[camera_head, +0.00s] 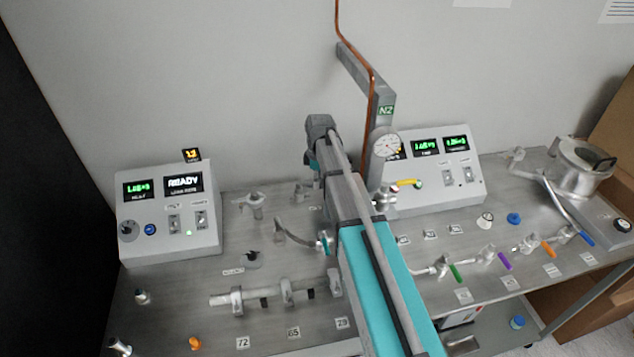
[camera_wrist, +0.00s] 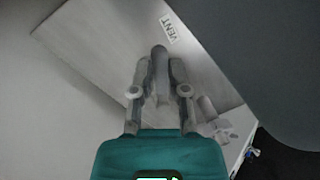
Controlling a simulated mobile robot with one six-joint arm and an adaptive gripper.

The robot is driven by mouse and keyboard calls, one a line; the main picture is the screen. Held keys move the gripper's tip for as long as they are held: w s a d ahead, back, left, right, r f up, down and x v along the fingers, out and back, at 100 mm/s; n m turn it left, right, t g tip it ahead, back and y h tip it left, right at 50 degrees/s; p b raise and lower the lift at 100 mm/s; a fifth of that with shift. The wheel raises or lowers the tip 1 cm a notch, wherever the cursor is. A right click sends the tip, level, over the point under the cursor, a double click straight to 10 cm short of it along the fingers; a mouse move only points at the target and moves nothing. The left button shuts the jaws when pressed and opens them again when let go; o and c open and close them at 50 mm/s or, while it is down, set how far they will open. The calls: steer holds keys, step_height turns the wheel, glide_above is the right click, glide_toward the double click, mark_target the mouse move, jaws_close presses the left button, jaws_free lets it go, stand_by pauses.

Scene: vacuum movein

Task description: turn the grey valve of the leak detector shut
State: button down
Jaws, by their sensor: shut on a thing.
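The leak detector (camera_head: 168,215) is the grey box at the left in the head view, with a green readout and a READY display. In the wrist view my gripper (camera_wrist: 162,72) is shut on a grey part, which looks like the grey valve's handle (camera_wrist: 160,90). The handle is upright in the picture between the two fingers. The valve's lower body is hidden or too blurred to tell. In the head view my arm crosses the middle and hides the gripper and what it holds.
A VENT label (camera_wrist: 172,27) lies on the bench beyond the fingers. Pale fittings (camera_wrist: 212,118) stand right of the gripper. In the head view a second display box (camera_head: 440,165), a pressure gauge (camera_head: 387,146) and valves with coloured handles stand right of my arm. A clamped tube (camera_head: 262,294) lies left.

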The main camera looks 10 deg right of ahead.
steer(key=shift+s, duration=0.1)
steer(key=shift+s+a+m, duration=0.15)
steer(key=shift+s+m, duration=0.15)
steer(key=shift+m, duration=0.4)
steer(key=c, duration=0.6)
jaws_free()
steer(key=shift+c, duration=0.2)
steer(key=shift+w+n, duration=0.2)
steer(key=shift+n, duration=0.1)
steer(key=shift+w+n, duration=0.25)
steer(key=shift+n, duration=0.15)
step_height(320, 180, up, 14)
steer(key=w+d+p, duration=0.1)
steer(key=w+p, duration=0.1)
steer(key=p, duration=1.1)
steer(key=shift+w+d+f, duration=0.15)
steer(key=shift+d+f, duration=0.05)
steer(key=shift+d, duration=0.05)
